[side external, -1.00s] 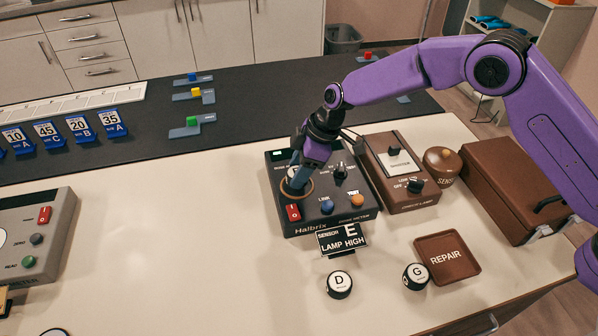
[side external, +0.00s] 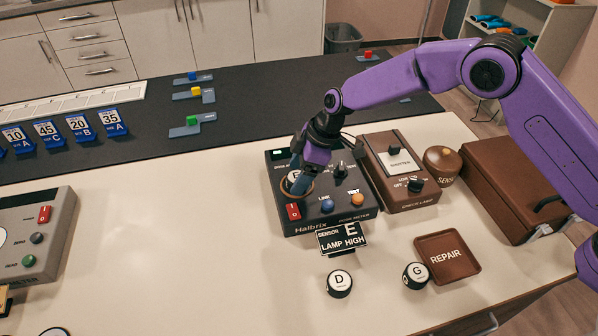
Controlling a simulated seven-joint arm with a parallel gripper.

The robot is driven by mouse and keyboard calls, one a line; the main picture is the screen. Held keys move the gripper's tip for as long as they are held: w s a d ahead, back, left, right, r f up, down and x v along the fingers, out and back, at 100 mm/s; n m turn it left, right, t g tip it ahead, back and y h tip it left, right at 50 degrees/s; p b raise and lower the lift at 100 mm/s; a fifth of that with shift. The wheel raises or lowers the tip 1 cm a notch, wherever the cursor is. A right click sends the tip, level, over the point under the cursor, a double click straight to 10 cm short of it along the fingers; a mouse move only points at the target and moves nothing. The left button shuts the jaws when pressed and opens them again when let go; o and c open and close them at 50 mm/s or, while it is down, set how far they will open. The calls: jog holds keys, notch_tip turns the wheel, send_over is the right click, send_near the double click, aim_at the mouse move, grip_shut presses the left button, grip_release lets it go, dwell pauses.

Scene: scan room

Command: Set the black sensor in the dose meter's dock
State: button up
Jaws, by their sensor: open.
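The dose meter (side external: 330,222) is a dark box marked Halbrix, with a red switch, a blue and an orange knob. My gripper (side external: 298,187) points down over its left part, fingers open. A tan ring (side external: 311,193) shows around the fingertips, and a white round face (side external: 292,177) shows partly behind them. The fingers hide most of this spot, so I cannot tell whether a sensor sits there. A black sensor with a white top marked D (side external: 340,281) and another marked G (side external: 415,275) stand on the table in front.
A sign (side external: 342,238) reads "SENSOR E LAMP HIGH" at the meter's front. The check lamp box (side external: 402,180), a round brown pot (side external: 442,167) and a brown case (side external: 515,190) stand to the right. A brown REPAIR tray (side external: 447,272) lies in front. The table's left middle is clear.

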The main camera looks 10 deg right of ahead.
jog(key=w+v, duration=0.1)
jog(key=v, duration=1)
jog(key=shift+s+d+r, duration=0.2)
jog(key=shift+s+r, duration=0.15)
jog(key=shift+s, duration=0.15)
